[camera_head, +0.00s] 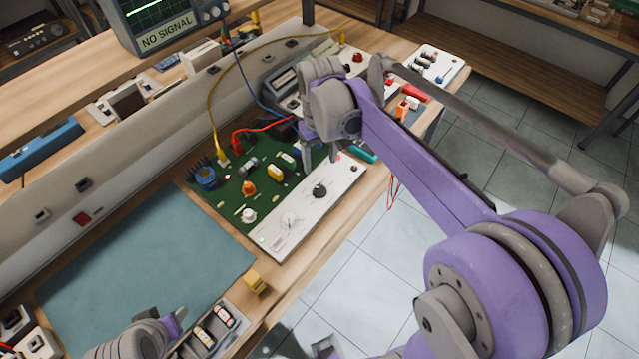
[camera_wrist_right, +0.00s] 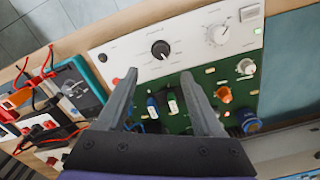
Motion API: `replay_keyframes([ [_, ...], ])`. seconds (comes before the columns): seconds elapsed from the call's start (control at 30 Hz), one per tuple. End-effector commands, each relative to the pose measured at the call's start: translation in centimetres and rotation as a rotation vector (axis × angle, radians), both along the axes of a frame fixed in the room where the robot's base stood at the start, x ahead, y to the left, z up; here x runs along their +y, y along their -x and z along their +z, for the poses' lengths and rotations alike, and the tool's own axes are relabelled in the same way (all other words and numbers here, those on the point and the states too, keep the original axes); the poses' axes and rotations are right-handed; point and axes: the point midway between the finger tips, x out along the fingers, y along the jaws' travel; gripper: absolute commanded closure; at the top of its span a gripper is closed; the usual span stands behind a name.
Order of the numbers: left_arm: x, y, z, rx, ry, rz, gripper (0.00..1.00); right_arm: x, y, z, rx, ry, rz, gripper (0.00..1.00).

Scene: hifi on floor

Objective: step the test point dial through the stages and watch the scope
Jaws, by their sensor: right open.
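The scope (camera_head: 165,22) stands at the back left, with a green trace and the words "NO SIGNAL". A white panel (camera_head: 300,215) edges the green circuit board (camera_head: 232,190). It carries a black knob (camera_head: 319,190) and a pale knob (camera_head: 290,222); their labels are too small to read. The black knob also shows in the right wrist view (camera_wrist_right: 160,49), as does the pale one (camera_wrist_right: 218,33). My right gripper (camera_wrist_right: 159,76) is open and empty above the board, its fingers pointing toward the panel, apart from both knobs. My left gripper (camera_head: 172,322) is at the bottom left, its jaws unclear.
A yellow lead (camera_head: 210,105) and a red lead (camera_head: 262,128) rise from the board. A teal-cased meter (camera_wrist_right: 77,85) lies beside the panel. A blue-green mat (camera_head: 150,265) is mostly clear. A small yellow block (camera_head: 255,282) sits near the bench's front edge.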

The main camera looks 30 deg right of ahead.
Motion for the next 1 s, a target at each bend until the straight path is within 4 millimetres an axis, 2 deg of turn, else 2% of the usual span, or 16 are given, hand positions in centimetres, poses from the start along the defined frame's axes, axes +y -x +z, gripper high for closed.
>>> replay_keyframes([
  [0.17, 0.0, 0.1, -0.3, 0.002, 0.000, 0.000, 0.50, -0.1, -0.1, -2.0, 0.006, -0.001, 0.000, 0.32],
  [0.4, 0.0, 0.3, -0.7, 0.004, 0.000, 0.000, 0.50, -0.1, 0.0, -6.7, 0.004, 0.000, 0.000, 0.32],
  [0.6, 0.0, 0.3, -1.0, 0.006, 0.000, 0.000, 0.50, -0.1, 0.0, -9.6, 0.003, 0.000, -0.001, 0.32],
  [0.77, 0.0, 0.3, -1.0, 0.006, 0.000, 0.000, 0.50, -0.1, 0.0, -10.6, 0.003, 0.000, -0.001, 0.32],
  [1.0, 0.0, 0.3, -1.0, 0.006, 0.000, 0.000, 0.50, -0.1, 0.0, -10.7, 0.003, 0.000, -0.001, 0.32],
])
